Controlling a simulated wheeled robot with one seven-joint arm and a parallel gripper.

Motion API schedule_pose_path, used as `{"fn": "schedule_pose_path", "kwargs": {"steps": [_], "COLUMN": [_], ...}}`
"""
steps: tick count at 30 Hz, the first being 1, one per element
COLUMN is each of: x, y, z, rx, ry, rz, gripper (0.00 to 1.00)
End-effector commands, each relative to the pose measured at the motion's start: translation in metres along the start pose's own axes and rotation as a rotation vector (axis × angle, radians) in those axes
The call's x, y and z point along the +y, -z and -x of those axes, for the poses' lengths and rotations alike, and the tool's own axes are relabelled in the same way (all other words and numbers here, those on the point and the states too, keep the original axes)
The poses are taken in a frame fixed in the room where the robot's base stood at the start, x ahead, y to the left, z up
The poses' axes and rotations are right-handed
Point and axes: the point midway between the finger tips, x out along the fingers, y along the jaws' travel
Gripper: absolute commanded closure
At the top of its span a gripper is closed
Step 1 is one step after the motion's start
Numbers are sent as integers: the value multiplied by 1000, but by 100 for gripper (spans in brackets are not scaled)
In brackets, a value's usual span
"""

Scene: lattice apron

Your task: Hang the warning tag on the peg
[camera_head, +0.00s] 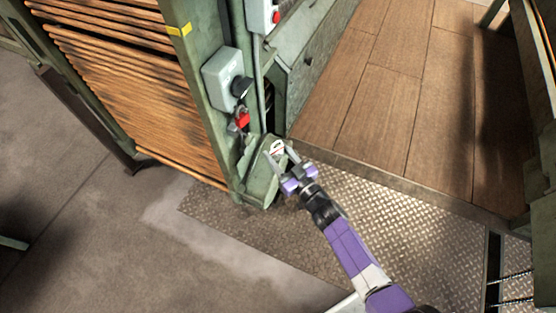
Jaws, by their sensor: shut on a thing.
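My gripper (282,158) is at the middle of the view, at the end of my purple and black arm, in front of the foot of the green post. It is shut on a small white and red tag (277,147), which looks like the warning tag. A red padlock-like piece (242,120) hangs below a black knob (241,87) on a grey switch box (222,78), up and left of my gripper. I cannot make out the peg clearly; a dark part shows just under the red piece.
A green machine post (188,60) with wooden slats (120,85) stands at the left. A green bracket (262,180) is at its foot, close to my gripper. A raised wooden floor (400,80) lies behind a step edge. Checkered plate (400,215) covers the floor at the right.

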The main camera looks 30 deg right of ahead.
Motion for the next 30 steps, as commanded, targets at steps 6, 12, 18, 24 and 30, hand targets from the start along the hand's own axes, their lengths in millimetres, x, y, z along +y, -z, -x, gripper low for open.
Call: {"fn": "schedule_pose_path", "kwargs": {"steps": [6, 12, 18, 24, 30], "x": [-1, -9, -18, -26, -32], "y": [-7, -7, -8, -8, -6], "z": [-9, -21, -37, -52, -62], "rx": [-1, 0, 0, 0, 0], "ry": [6, 7, 7, 6, 6], "rz": [-3, -4, -3, -3, -3], "gripper": [91, 91, 91, 91, 91]}}
